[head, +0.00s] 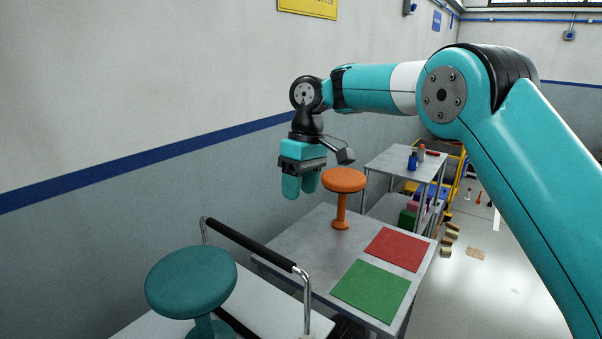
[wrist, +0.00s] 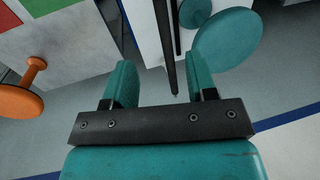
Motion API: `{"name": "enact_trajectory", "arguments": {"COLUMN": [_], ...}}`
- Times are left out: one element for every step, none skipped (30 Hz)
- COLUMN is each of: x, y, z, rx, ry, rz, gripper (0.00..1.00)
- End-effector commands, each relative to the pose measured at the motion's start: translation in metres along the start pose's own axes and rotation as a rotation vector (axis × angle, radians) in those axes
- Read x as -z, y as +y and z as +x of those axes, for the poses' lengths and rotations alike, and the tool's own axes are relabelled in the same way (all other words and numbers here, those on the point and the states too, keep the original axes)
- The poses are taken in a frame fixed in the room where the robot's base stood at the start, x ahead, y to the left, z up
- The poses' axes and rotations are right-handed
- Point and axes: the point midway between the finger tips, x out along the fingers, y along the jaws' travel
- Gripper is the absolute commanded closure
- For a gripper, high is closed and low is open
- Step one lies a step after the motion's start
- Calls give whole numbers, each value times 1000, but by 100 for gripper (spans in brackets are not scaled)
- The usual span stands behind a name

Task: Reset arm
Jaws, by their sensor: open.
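My gripper (head: 300,187) hangs fingers-down in the head view, near the wall and at the left of the orange stool. It is open, with nothing between its fingers. In the wrist view my gripper (wrist: 158,85) shows two teal fingers spread apart, with floor and the edge of a white surface beyond them. My teal arm is bent and reaches across from the right side of the head view.
An orange stool (head: 343,182) stands on a grey table (head: 310,238) with red (head: 398,249) and green (head: 371,289) mats. A teal stool (head: 191,283) stands by a cart's black handle (head: 248,243). A shelf table (head: 400,164) stands behind. Open floor (head: 490,280) lies right.

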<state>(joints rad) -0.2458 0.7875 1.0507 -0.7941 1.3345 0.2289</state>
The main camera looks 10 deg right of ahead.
Motion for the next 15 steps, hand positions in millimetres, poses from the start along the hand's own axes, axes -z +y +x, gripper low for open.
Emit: {"name": "enact_trajectory", "arguments": {"x": [0,0,0,0,0,0,0,0,0,0,0,0,-1,-3,-6], "y": [0,0,0,0,0,0,0,0,0,0,0,0,-1,-3,-6], "z": [-3,-4,-4,-4,-4,-3,-3,-3,-3,-3,-3,-3,-3,-4,-5], "rx": [0,0,0,0,0,0,0,0,0,0,0,0,2,4,8], "ry": [0,0,1,1,1,1,1,1,1,1,1,1,2,4,10], "rz": [0,0,0,-1,-1,-1,-1,-1,-1,-1,-1,0,0,1,3], "gripper": [48,48,48,48,48,48,48,48,48,48,48,48,48,48,48]}}
